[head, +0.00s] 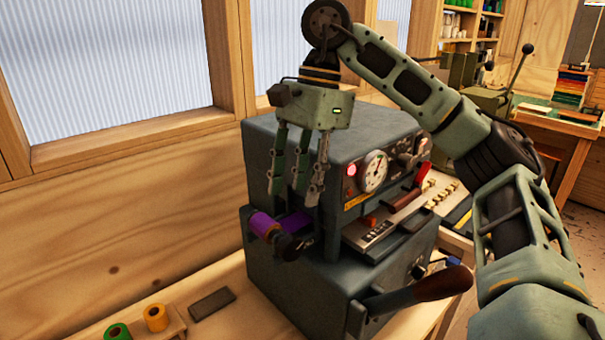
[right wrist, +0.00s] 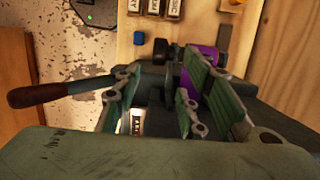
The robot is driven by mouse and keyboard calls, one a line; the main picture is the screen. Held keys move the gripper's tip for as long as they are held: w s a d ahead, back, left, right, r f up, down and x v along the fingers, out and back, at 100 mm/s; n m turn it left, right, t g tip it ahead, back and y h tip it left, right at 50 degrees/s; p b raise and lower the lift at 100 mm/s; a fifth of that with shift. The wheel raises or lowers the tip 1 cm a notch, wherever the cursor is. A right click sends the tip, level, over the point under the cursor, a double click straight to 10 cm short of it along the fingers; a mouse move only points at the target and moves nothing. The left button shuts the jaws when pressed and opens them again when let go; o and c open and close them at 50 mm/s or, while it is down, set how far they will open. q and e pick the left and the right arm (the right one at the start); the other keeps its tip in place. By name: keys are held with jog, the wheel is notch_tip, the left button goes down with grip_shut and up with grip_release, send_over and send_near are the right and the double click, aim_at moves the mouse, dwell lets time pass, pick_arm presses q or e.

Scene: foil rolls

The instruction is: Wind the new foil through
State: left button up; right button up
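The purple foil (head: 293,222) is on a roller at the lower left front of the grey foil press (head: 325,285). A dark round knob (head: 289,247) sits at the roller's near end. My right gripper (head: 298,188) hangs fingers-down above the purple foil, close to the press. Its fingers are spread and nothing shows between them. In the right wrist view the purple foil (right wrist: 203,62) is partly hidden behind the right-hand fingers, and my right gripper (right wrist: 160,95) looks open. Whether a finger touches the press is unclear. My left gripper is not in view.
The press has a dial (head: 374,171), a red lever (head: 424,173) and a brown-handled lever (head: 425,292) reaching out front right. A wooden wall lies behind.

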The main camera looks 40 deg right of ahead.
jog(key=shift+d+r, duration=0.1)
jog(key=shift+r, duration=0.6)
